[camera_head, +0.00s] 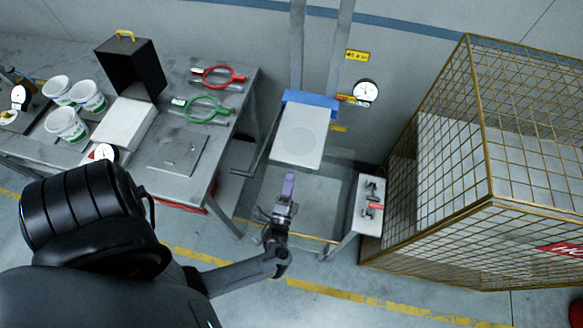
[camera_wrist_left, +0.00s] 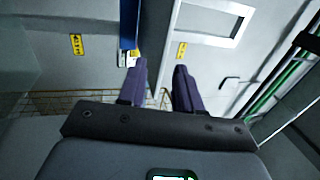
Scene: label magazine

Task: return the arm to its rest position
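My left arm reaches in from the lower left of the head view, and its gripper (camera_head: 288,184) hangs in front of the white panel with a round disc (camera_head: 299,136). In the left wrist view the gripper's two purple fingers (camera_wrist_left: 161,72) stand apart with nothing between them, so it is open and empty. The gap between the gripper and the panel cannot be judged exactly. My right gripper is in neither view.
A wire cage (camera_head: 478,150) stands on the right. A grey workbench (camera_head: 226,113) on the left carries white tubs (camera_head: 66,125), a black box (camera_head: 131,68), and red (camera_head: 219,77) and green (camera_head: 206,109) ring-shaped tools. A small side shelf (camera_head: 369,220) stands right of the gripper.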

